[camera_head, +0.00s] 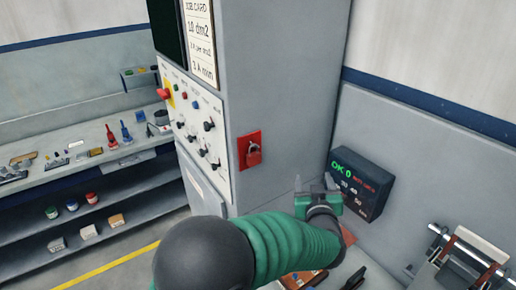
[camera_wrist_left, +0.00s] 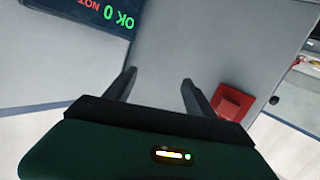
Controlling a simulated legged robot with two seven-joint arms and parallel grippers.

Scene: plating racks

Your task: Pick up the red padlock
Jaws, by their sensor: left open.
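The red padlock (camera_head: 252,155) hangs against a red plate (camera_head: 242,148) on the side face of the grey cabinet. In the left wrist view the red plate and padlock (camera_wrist_left: 232,102) show to the right of the fingers, partly hidden by the right-hand finger; the shackle is not clear there. My left gripper (camera_head: 314,184) is open and empty, to the right of the padlock and a little lower in the head view. In the left wrist view its two fingers (camera_wrist_left: 158,84) stand apart with only grey surface between them. My right gripper is not clearly seen.
A dark display box (camera_head: 360,183) with green and red text is close to the right of my left gripper. The cabinet's control panel (camera_head: 195,125) has knobs and a red button. A metal fixture (camera_head: 465,262) stands at lower right. A workbench (camera_head: 80,160) is at left.

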